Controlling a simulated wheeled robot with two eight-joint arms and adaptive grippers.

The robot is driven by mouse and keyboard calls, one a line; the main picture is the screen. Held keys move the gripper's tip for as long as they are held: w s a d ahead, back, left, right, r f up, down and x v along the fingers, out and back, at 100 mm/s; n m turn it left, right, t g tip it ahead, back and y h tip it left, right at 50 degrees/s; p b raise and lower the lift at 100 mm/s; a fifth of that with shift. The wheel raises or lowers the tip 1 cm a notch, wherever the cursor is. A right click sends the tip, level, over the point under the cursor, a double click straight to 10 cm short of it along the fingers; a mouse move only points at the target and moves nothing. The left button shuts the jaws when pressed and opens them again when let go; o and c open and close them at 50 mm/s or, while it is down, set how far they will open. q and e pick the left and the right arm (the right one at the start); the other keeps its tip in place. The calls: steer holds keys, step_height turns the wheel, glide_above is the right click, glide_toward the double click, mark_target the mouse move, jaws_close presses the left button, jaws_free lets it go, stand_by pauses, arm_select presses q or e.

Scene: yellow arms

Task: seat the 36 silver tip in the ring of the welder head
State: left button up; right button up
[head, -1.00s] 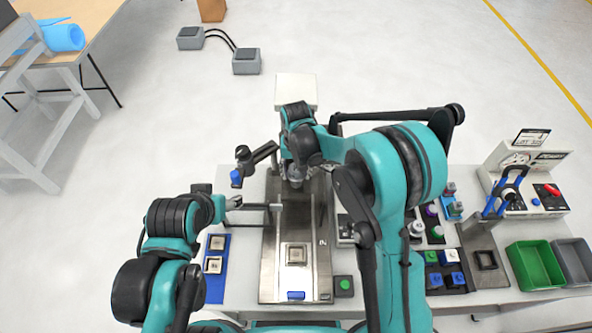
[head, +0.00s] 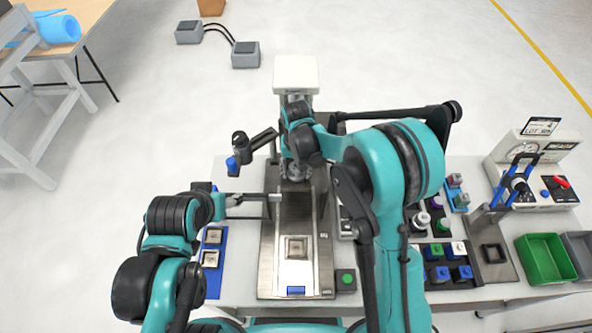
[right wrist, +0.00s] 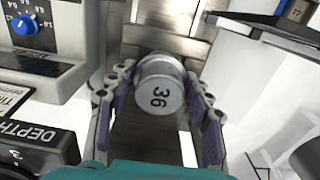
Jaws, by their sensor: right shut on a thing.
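The silver tip marked 36 (right wrist: 159,84) sits between the purple-padded fingers of my right gripper (right wrist: 158,100) in the right wrist view. The gripper is shut on it, and its numbered face points at the camera. In the head view, my right gripper (head: 296,172) is at the welder (head: 296,75), over the far part of the metal bed. The ring is hidden, so I cannot tell whether the tip touches it. My left gripper (head: 234,201) is left of the bed, near a grey bar (head: 257,197); its jaws are too small to read.
A metal bed (head: 296,268) carries a square part. A blue tray (head: 214,284) lies on its left and a green button box (head: 345,280) on its right. Coloured blocks, a green bin (head: 545,260) and a control box (head: 534,150) stand further right. A blue dial panel (right wrist: 35,30) is close in the wrist view.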

steer(key=o, duration=1.6)
steer(key=shift+c, duration=0.2)
steer(key=shift+r, duration=0.15)
step_height(320, 180, up, 12)
steer(key=shift+f, duration=0.1)
steer(key=shift+s+d+f+b, duration=0.1)
steer(key=shift+s+d+b, duration=0.1)
steer(key=shift+d+b, duration=0.15)
steer(key=s+d+f+t+b, duration=0.7)
steer(key=s+d+f+b, duration=0.8)
steer(key=s+d+b, duration=0.2)
steer(key=shift+s+b, duration=0.85)
steer(key=shift+b, duration=0.3)
